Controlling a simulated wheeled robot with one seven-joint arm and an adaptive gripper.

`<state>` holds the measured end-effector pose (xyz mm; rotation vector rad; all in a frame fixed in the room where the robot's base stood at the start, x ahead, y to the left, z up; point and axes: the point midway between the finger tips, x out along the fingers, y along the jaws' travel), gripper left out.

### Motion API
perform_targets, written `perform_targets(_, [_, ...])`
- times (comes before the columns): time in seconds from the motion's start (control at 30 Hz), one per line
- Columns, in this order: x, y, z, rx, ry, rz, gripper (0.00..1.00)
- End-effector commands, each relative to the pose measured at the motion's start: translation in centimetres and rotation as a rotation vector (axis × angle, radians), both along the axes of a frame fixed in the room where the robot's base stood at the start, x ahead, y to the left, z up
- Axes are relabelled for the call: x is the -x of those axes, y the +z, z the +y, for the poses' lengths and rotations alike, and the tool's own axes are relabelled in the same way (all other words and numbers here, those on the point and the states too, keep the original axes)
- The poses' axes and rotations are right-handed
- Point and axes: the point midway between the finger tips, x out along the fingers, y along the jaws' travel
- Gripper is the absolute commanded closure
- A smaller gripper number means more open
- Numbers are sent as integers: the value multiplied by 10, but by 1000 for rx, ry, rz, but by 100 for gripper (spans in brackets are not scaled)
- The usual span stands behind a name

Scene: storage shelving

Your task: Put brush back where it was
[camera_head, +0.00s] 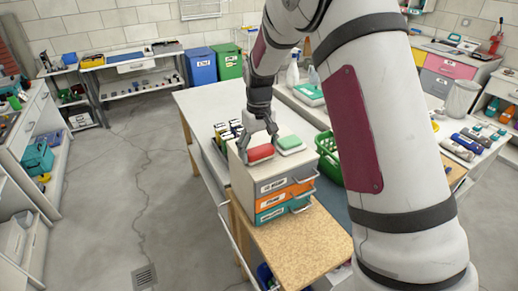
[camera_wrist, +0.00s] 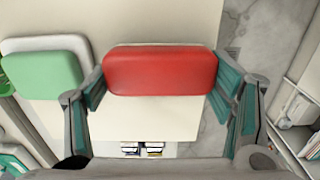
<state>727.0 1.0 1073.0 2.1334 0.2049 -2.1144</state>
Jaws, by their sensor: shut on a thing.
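A red-topped block, which I take to be the brush (camera_head: 261,153), is at the top of a small drawer cabinet (camera_head: 243,174). My gripper (camera_head: 259,139) reaches down over it from above. In the wrist view the brush (camera_wrist: 160,70) lies lengthwise between my two teal-padded fingers (camera_wrist: 160,84), which are shut on its ends. A pale edge shows along its far side; its underside is hidden. I cannot tell whether it touches the cabinet top or hangs just above it.
A green-topped white block (camera_head: 289,142) sits close beside the brush, to its left in the wrist view (camera_wrist: 42,75). The cabinet has grey, orange and teal drawers. A green basket (camera_head: 329,160) stands right of it. Small boxes (camera_head: 224,132) stand behind it. Bare tabletop (camera_head: 287,243) lies in front.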

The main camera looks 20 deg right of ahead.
Motion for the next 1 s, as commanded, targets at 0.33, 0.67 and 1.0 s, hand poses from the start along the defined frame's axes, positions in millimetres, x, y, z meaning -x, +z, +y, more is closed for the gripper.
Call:
perform_targets(0.33, [0, -3, 0, 0, 0, 0, 4])
perform_targets(0.67, [0, -3, 0, 0, 0, 0, 4])
perform_targets(1.0, [-3, 36, 0, -1, 0, -6, 4])
